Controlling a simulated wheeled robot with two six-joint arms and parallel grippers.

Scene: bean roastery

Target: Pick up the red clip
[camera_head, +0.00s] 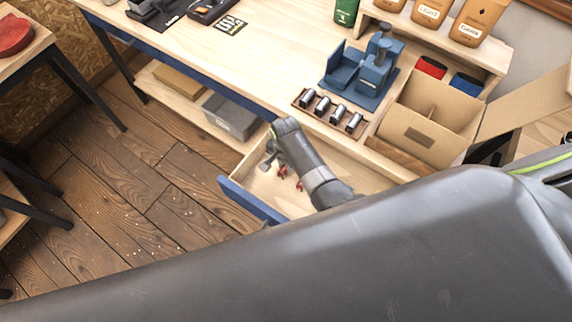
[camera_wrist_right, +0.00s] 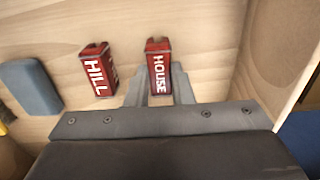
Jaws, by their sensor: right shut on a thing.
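Two red clips lie in the open drawer (camera_head: 236,183). In the right wrist view one red clip (camera_wrist_right: 158,72) is lettered HOUSE and the other (camera_wrist_right: 97,70) is lettered HILL. My right gripper (camera_wrist_right: 158,88) is shut on the HOUSE clip, with a grey finger at each side of it. The HILL clip is apart, to its left. In the head view my right arm reaches over the drawer and the gripper (camera_head: 267,161) is small and partly hidden. Small red shapes show beside it. My left gripper is not in view.
A blue-grey block (camera_wrist_right: 30,86) lies left of the clips. The drawer wall (camera_wrist_right: 282,50) is close on the right. Above the drawer, the worktop carries a blue fixture (camera_head: 362,72), a rack of metal cylinders (camera_head: 333,112) and an open cardboard box (camera_head: 421,134).

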